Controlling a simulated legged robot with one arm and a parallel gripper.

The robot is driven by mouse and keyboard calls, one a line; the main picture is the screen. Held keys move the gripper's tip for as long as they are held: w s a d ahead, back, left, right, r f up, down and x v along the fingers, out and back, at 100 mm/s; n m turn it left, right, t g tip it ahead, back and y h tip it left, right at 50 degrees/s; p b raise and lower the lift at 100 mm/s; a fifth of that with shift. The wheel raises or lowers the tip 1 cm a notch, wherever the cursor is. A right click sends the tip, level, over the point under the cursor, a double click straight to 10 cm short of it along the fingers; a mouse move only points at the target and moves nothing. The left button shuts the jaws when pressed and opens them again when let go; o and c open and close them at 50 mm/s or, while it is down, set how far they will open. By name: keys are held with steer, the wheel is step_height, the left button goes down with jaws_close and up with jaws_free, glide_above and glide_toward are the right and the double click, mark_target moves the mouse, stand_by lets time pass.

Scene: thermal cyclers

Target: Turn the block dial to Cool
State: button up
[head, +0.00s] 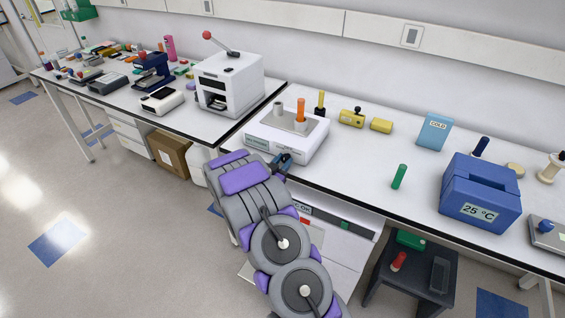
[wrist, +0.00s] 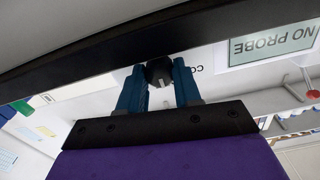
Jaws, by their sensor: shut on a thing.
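The white block unit (head: 262,147) stands near the front edge of the right bench, with an orange tube and a grey tube on its top plate. In the wrist view, my gripper (wrist: 159,82) has its two blue fingers on either side of a small black dial (wrist: 159,68) and is shut on it. A light mark shows on the dial, but the dial's setting cannot be read. Letters beginning "CO" are partly visible beside a finger. In the head view my gripper (head: 283,162) is at the unit's front, and my arm hides the dial.
A "NO PROBE" label (wrist: 272,45) appears upside down in the wrist view. A dark stool (head: 405,283) is below the bench.

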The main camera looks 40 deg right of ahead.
steer(key=shift+p, duration=0.4)
steer(key=n+p, duration=0.2)
steer(key=p, duration=0.1)
steer(key=shift+r, duration=0.25)
steer(key=n+p, duration=0.2)
steer(key=p, duration=0.1)
steer(key=shift+w+n+p, duration=0.1)
steer(key=shift+n+p, duration=0.2)
steer(key=shift+p, duration=0.05)
steer(key=n+p, duration=0.2)
steer(key=p, duration=0.1)
steer(key=shift+a+n, duration=0.1)
steer(key=shift+n, duration=0.3)
steer(key=shift+w+f+n+p, duration=0.1)
steer(key=shift+f+n+p, duration=0.05)
steer(key=shift+n+p, duration=0.55)
steer(key=o, duration=0.8)
steer(key=shift+f, duration=0.1)
steer(key=shift+o, duration=1.2)
